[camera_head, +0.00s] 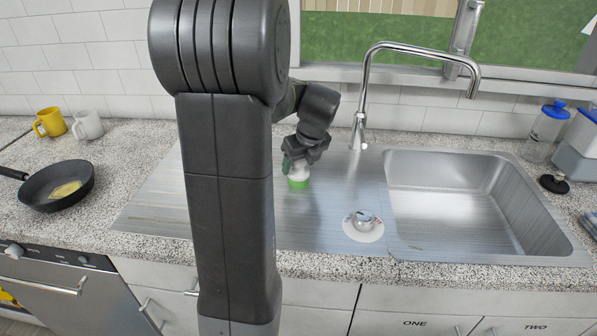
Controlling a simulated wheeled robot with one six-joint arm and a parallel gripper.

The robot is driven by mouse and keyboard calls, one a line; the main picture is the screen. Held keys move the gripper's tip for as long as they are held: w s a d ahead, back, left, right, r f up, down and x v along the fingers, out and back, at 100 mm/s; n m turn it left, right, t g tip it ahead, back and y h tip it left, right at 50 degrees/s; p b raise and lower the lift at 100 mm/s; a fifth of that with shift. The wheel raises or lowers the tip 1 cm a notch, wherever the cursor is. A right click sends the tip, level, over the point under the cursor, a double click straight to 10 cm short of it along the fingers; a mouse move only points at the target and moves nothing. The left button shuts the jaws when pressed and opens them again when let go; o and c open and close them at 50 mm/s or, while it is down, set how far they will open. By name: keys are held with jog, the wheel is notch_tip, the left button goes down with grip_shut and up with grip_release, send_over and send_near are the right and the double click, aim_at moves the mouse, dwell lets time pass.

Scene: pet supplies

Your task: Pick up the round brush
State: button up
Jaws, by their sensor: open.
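A small, round white and green object (299,180) stands on the metal drainboard left of the sink; it looks like the round brush, though it is too small to be sure. My gripper (298,160) points down right over it, with its open fingers at the object's upper part. The fingers hide the top of the object, and I cannot tell whether they touch it. My own arm column covers the area just left of it.
The sink basin (450,210) and tall faucet (362,95) are to the right. A white dish with a shiny metal piece (364,222) lies in front. A frying pan (48,197) and yellow (50,121) and white (88,125) mugs stand left. A blue-lidded jar (546,128) stands far right.

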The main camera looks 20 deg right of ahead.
jog(key=c, duration=1.1)
jog(key=shift+r, duration=0.1)
jog(key=shift+s+d+r, duration=0.15)
jog(key=shift+s+r, duration=0.25)
jog(key=shift+s, duration=0.05)
jog(key=s+d+r, duration=0.1)
jog(key=s+r, duration=0.1)
jog(key=s, duration=0.2)
jog(key=s+r, duration=0.2)
jog(key=s, duration=0.2)
jog(key=s+d+r, duration=0.1)
jog(key=s+r, duration=0.2)
jog(key=s, duration=0.2)
jog(key=shift+d, duration=0.3)
jog(key=o, duration=0.5)
jog(key=shift+w, duration=0.1)
jog(key=c, duration=0.4)
jog(key=shift+o, duration=0.2)
